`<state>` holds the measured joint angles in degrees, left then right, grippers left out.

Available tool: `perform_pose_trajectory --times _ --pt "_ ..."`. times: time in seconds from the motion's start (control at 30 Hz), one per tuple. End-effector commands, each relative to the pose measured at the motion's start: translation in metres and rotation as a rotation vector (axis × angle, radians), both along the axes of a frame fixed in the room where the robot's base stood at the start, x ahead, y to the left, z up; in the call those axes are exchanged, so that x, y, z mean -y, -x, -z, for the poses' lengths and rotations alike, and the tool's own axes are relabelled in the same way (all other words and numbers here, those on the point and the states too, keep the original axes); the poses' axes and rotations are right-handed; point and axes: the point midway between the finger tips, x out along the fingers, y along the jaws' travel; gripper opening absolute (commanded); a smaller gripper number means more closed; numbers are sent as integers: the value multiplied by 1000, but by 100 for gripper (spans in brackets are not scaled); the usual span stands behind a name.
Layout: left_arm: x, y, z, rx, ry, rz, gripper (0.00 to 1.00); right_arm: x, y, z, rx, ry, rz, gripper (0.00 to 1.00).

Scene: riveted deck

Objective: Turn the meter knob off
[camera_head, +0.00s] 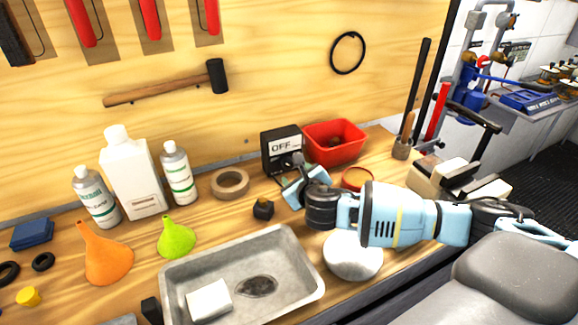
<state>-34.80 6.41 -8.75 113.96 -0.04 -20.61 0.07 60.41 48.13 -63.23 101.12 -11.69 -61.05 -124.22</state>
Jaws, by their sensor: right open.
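The meter is a black box (270,151) standing at the back of the wooden bench. A white label on its upper front reads "OFF". The knob is not clearly seen; a grey rounded part shows at the lower right of the box, by my gripper, and I cannot tell whether it belongs to the meter. My right gripper (292,176) is at the meter's lower front right, its arm reaching in from the right. It is open, and its fingertips are small and partly hidden, so contact with the knob cannot be told. My left gripper is not in view.
A red bin (333,143) stands right beside the meter. A tape roll (230,184) and a small black item (263,209) lie left of my gripper. A metal tray (300,293), funnels and bottles fill the bench's left. A round pale object (352,258) sits below my arm.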

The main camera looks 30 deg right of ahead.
Motion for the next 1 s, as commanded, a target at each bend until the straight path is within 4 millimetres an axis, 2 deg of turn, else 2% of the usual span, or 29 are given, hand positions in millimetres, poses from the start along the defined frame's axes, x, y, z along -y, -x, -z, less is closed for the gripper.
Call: perform_pose_trajectory --times 0.3,0.5,0.9,1.0 --pt "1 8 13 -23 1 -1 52 10 -41 18 -2 -1 1 52" --pt "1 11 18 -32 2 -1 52 14 -59 24 -1 -2 0 52" --pt "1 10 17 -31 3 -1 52 15 -64 24 2 -2 -1 52" --pt "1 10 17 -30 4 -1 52 15 -64 24 1 -2 -1 39"
